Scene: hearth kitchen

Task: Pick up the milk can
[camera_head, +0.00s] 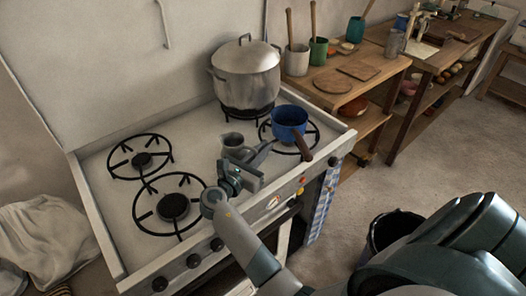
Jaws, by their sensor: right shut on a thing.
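The milk can, a small grey metal vessel (233,141), is at the middle of the stove top, in front of the large pot. My right gripper (247,157) is shut on the milk can, at its near side. The gripper and wrist hide the can's lower part, so I cannot tell whether its base touches the stove. The can looks roughly upright. My left gripper is not in view.
A blue saucepan (289,121) with a brown handle stands just right of the can. A large lidded pot (246,74) is behind it. Free burners (173,206) lie left. A wooden shelf (325,97) with utensil pots adjoins the stove; a dark bucket (397,226) stands on the floor.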

